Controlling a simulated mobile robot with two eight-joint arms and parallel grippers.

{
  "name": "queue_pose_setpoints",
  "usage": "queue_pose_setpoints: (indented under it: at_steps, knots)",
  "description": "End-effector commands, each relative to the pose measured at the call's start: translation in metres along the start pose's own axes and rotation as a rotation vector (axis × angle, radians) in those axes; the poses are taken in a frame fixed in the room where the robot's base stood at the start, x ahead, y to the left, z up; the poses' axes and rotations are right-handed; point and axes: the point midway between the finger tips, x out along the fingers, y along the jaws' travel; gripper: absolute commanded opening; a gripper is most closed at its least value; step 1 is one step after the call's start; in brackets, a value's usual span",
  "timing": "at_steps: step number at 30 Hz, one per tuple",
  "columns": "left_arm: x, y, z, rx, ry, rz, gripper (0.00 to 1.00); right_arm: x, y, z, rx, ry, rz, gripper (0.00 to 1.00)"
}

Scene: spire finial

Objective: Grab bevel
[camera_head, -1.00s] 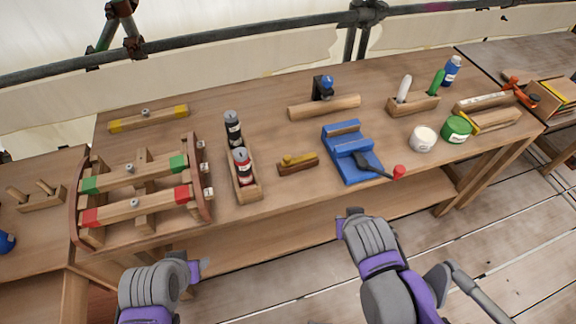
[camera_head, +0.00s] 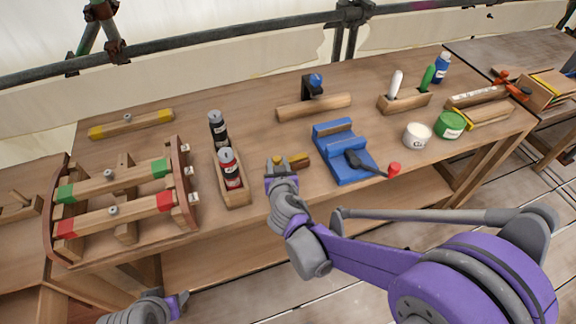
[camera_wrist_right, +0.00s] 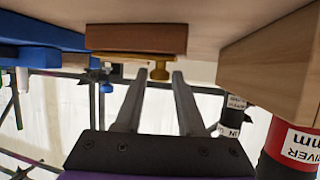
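The bevel (camera_head: 298,161) appears to be the small wooden piece with brass on top, lying on the bench between the bottle tray and the blue holder. In the right wrist view the bevel (camera_wrist_right: 136,39) shows upside down, with a brass strip and a brass knob. My right gripper (camera_head: 279,168) is at the bevel's left, near end and hides part of it. In the wrist view my right gripper (camera_wrist_right: 159,82) is open, its fingertips on either side of the knob, with gaps visible. My left gripper (camera_head: 181,303) is low in front of the bench; its finger opening is unclear.
A wooden tray (camera_head: 236,196) with a black bottle and a red bottle (camera_head: 231,172) stands close left of the right gripper. The blue holder (camera_head: 341,163) with a dark-handled tool is to the right. A wooden rod (camera_head: 314,107) lies behind.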

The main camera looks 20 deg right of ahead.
Motion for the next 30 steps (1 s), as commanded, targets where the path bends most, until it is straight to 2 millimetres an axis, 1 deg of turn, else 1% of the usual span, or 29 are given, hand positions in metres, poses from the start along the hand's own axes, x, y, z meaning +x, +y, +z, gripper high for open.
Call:
queue_pose_setpoints:
  at_steps: [6, 9, 12, 19, 25, 26, 30]
  knots:
    - [0.003, 0.0, 0.002, 0.0, -0.001, 0.0, 0.52, 0.033, 0.001, 0.0, 0.001, 0.0, 0.002, 0.38]
    - [0.004, 0.0, 0.003, 0.0, -0.002, 0.0, 0.52, 0.045, 0.001, 0.0, 0.001, 0.0, 0.002, 0.38]
    - [0.004, 0.0, 0.003, 0.0, -0.002, 0.0, 0.52, 0.051, 0.001, 0.0, 0.0, 0.0, 0.001, 0.38]
    - [0.004, 0.0, 0.003, 0.0, -0.002, 0.0, 0.52, 0.051, 0.001, 0.0, 0.0, 0.0, 0.001, 0.38]
    - [0.004, 0.0, 0.003, 0.0, -0.002, 0.0, 0.52, 0.051, 0.001, 0.0, 0.0, 0.0, 0.001, 0.02]
    - [0.004, 0.0, 0.003, 0.0, -0.002, 0.0, 0.52, 0.051, 0.001, 0.0, 0.0, 0.0, 0.001, 0.0]
    - [0.004, 0.0, 0.003, 0.0, -0.002, 0.0, 0.52, 0.051, 0.001, 0.0, 0.0, 0.0, 0.001, 0.0]
